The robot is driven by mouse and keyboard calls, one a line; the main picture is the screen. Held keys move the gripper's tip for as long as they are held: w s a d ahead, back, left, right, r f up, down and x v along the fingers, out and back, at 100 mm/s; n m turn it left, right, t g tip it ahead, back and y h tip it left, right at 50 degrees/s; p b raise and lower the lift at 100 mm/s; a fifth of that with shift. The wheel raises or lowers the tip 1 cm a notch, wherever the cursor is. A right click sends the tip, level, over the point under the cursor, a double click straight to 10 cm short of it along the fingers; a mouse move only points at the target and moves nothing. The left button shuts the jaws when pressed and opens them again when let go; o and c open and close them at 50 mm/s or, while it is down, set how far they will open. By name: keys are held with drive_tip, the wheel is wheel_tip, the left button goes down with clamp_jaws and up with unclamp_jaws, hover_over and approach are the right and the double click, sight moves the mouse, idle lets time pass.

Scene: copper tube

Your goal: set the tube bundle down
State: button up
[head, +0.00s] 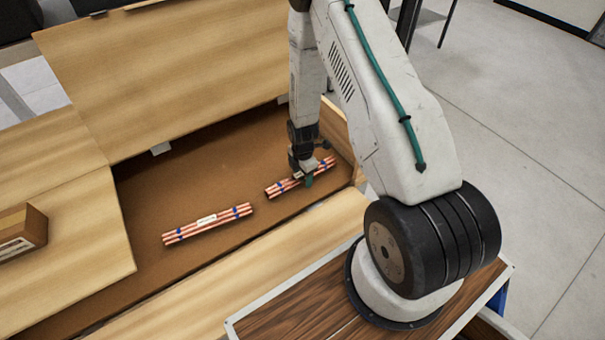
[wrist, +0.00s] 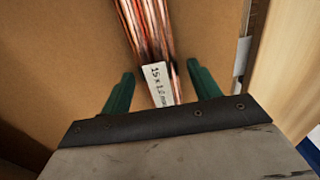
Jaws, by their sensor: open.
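Two bundles of copper tubes with blue bands and white labels lie on the floor of an open cardboard box (head: 150,205). One bundle (head: 207,224) lies apart, to the left of my gripper in the head view. The other bundle (head: 325,165) is under my gripper (head: 300,176), which partly hides it. In the wrist view this bundle (wrist: 148,35) runs between the two green fingers of my gripper (wrist: 158,88), with its label between them. The fingers are open, with gaps on both sides of the tubes.
Cardboard flaps (head: 170,70) stand open around the box, and a side wall rises close to the right of my gripper. A small brown carton (head: 22,230) sits on the left flap.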

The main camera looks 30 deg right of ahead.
wheel_tip(320, 180, up, 12)
wheel_tip(320, 180, up, 12)
drive_tip(key=m, duration=0.3)
hover_over(298, 177)
drive_tip(key=s+a+r+m, duration=0.2)
drive_tip(key=s+r+m, duration=0.15)
drive_tip(key=r, duration=0.45)
drive_tip(key=s+a+r+m, duration=0.2)
drive_tip(key=s+r, duration=0.2)
drive_tip(key=r, duration=0.3)
drive_tip(key=s+a+r+m, duration=0.2)
drive_tip(key=s+r+m, duration=0.2)
drive_tip(key=s, duration=0.5)
drive_tip(key=s+a+r+m+t, duration=0.1)
drive_tip(key=s+r+m, duration=0.4)
drive_tip(key=s, duration=0.5)
wheel_tip(298, 177, up, 3)
drive_tip(key=shift+s+a+f, duration=0.2)
drive_tip(key=shift+s+a, duration=0.05)
drive_tip(key=shift+a, duration=0.6)
